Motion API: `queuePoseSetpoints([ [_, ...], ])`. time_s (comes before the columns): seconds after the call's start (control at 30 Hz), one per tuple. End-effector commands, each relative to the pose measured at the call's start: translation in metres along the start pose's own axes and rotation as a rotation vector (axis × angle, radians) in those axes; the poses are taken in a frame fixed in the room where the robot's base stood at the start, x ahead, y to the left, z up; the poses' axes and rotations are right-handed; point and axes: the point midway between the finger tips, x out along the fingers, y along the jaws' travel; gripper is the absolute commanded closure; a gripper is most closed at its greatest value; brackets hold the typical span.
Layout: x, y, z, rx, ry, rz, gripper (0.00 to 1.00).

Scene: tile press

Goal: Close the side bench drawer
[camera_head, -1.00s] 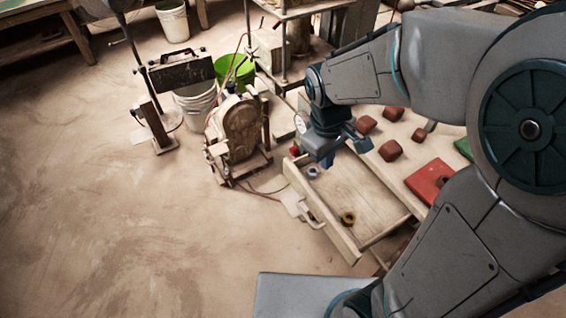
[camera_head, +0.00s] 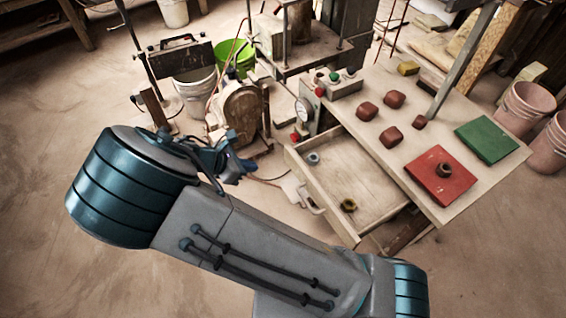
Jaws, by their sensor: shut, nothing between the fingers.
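The side bench drawer (camera_head: 334,213) is pulled out from under the bench top (camera_head: 455,214), open towards the lower left. A pale handle (camera_head: 311,202) sits on its front panel. My gripper (camera_head: 243,171) is shut and empty, to the left of the drawer front in the picture, apart from the handle. My arm crosses the lower left and hides the floor there.
On the bench top are several red-brown lumps (camera_head: 391,137), a red board (camera_head: 440,176) and a green board (camera_head: 486,140). A brown machine (camera_head: 239,120) stands just beyond my gripper, with a green bucket (camera_head: 236,58) behind it. Pink buckets (camera_head: 521,108) stand at right.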

Motion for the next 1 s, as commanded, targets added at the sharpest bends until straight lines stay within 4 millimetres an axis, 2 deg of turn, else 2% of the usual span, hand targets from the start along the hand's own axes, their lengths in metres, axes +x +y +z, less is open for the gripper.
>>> queuePoseSetpoints([
  [0.17, 0.017, 0.0, 0.001, -0.006, -0.006, -0.002, 1.0],
  [0.63, 0.1, -0.001, 0.002, -0.004, -0.005, -0.003, 1.0],
  [0.8, 0.116, 0.0, 0.021, -0.002, -0.003, -0.002, 1.0],
  [1.0, 0.126, 0.0, 0.028, -0.002, -0.002, 0.0, 1.0],
])
